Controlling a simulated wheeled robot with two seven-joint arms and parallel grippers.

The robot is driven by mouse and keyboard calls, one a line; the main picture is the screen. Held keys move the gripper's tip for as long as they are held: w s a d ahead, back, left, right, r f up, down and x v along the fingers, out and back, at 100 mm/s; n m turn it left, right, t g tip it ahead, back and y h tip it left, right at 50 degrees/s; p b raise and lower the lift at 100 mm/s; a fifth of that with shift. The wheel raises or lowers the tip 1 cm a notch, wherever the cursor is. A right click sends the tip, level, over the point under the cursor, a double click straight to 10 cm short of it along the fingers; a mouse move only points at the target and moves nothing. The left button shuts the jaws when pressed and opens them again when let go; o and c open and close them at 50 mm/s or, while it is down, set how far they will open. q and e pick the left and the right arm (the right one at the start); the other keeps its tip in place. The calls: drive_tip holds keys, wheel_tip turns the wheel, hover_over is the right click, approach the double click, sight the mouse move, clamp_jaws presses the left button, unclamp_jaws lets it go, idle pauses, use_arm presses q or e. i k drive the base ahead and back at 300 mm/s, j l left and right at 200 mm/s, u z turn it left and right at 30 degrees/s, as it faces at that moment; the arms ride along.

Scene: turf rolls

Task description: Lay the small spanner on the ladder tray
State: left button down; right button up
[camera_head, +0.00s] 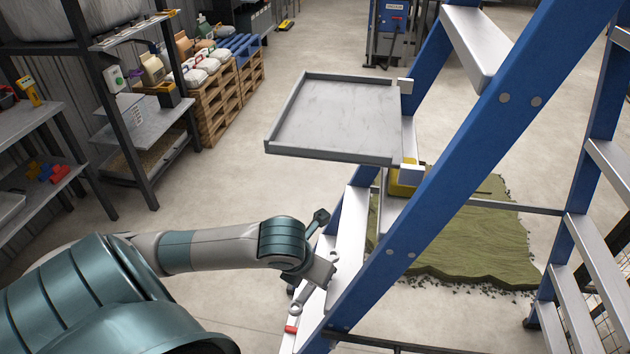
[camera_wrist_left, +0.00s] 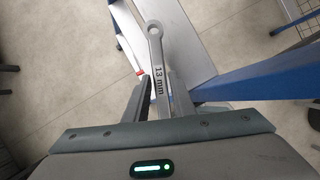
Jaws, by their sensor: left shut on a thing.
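The small spanner (camera_wrist_left: 156,52) is marked "13 mm" and has a ring at its visible end. In the left wrist view it points away from my left gripper (camera_wrist_left: 160,98), which is shut on its near part; the fingers hide that end. In the head view, my left gripper (camera_head: 319,275) is over a pale step of the blue ladder, below and in front of the ladder tray. The ladder tray (camera_head: 338,150) is a flat grey tray with a low rim, fixed to the ladder, and is empty. My right gripper is not in view.
The blue ladder's rail (camera_head: 450,180) rises just right of my left gripper. A yellow thing (camera_head: 404,183) stands on a step under the tray. Green turf (camera_head: 470,245) lies on the floor behind. Shelves (camera_head: 150,130) stand at the left. Open floor lies left of the tray.

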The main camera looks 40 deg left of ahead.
sight(316, 109)
drive_tip(key=k, duration=1)
